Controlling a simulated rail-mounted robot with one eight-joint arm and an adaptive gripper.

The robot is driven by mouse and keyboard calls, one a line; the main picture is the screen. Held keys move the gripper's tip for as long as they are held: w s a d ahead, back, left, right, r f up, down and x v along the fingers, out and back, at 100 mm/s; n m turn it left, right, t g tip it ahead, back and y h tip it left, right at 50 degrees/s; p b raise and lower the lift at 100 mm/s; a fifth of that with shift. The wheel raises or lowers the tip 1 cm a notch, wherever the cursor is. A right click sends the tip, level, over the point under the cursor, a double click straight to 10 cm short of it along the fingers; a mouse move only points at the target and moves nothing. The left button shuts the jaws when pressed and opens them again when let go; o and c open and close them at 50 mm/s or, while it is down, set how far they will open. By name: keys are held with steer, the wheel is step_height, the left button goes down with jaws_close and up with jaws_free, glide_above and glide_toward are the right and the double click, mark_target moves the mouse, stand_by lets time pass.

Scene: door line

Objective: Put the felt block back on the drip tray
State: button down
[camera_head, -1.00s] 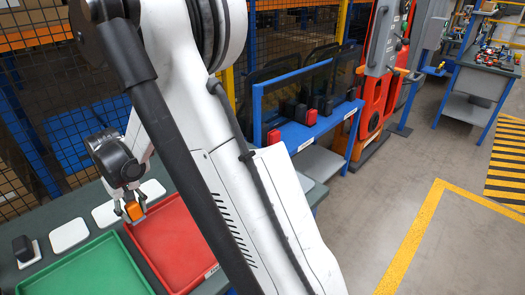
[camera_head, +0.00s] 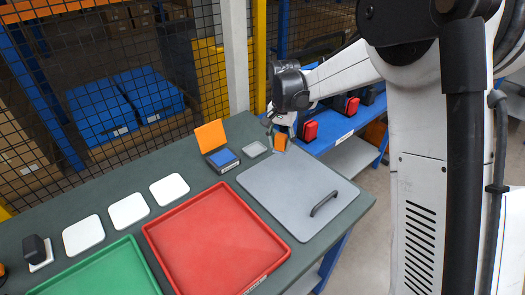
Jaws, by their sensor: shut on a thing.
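My gripper (camera_head: 282,134) is shut on an orange block (camera_head: 280,143), which I take to be the felt block. It holds the block upright beside the far edge of the grey panel. How far the block is above the table cannot be told. A small light-grey tray (camera_head: 255,149) with a raised rim lies just left of the block, apart from it. It looks empty and is likely the drip tray.
A grey panel with a dark handle (camera_head: 300,192) lies in front. An open orange-lidded case with a blue pad (camera_head: 222,158) stands left of the small tray. A red tray (camera_head: 215,240), green tray (camera_head: 100,272), white tiles (camera_head: 128,210) and dark block (camera_head: 35,249) are further left.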

steer(key=w+a+r+m, duration=0.1)
steer(key=a+r+m, duration=0.15)
steer(key=a, duration=0.65)
steer(key=w+a+r+m, duration=0.1)
steer(key=a+m, duration=0.2)
steer(key=a, duration=0.5)
steer(key=w+d+f, duration=0.4)
steer(key=w+d, duration=0.1)
steer(key=w+d+f, duration=0.2)
steer(key=d, duration=0.1)
steer(key=shift+w+f, duration=0.25)
steer(key=shift+f, duration=2.05)
steer(key=shift+f+b, duration=0.2)
steer(key=shift+b, duration=0.15)
steer(key=c, duration=1.3)
jaws_free()
steer(key=shift+o, duration=0.3)
steer(key=shift+r, duration=0.15)
